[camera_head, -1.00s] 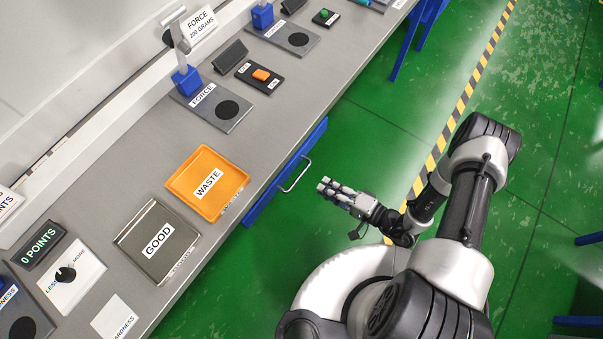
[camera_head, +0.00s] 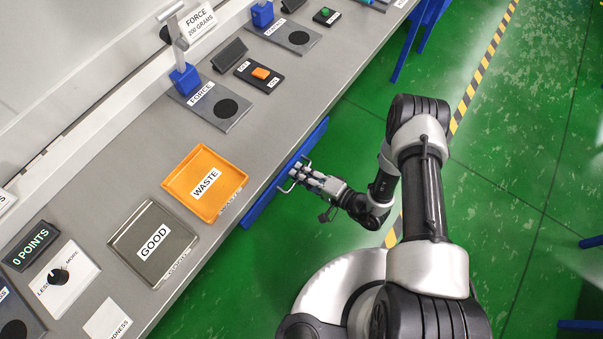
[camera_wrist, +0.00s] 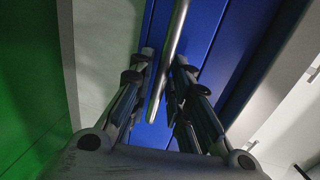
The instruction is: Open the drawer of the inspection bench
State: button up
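The inspection bench's drawer has a blue front (camera_head: 258,211) below the bench edge, with a metal bar handle (camera_head: 284,188). The drawer looks shut. My gripper (camera_head: 299,172) is at the handle, pointing at the drawer front and partly covering the handle. In the wrist view, the handle (camera_wrist: 176,32) runs between the two fingertips of my gripper (camera_wrist: 165,64), in front of the blue drawer front (camera_wrist: 202,32). The fingers are apart, one on each side of the bar, with a small gap visible.
The grey bench top (camera_head: 137,136) holds an orange WASTE tray (camera_head: 233,170), a GOOD tray (camera_head: 190,238) and a FORCE station (camera_head: 225,108). A blue bench leg (camera_head: 408,45) stands farther along. The green floor beside the bench is clear around my arm.

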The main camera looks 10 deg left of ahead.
grip_shut()
dwell(0.3)
jog(key=shift+d, duration=0.1)
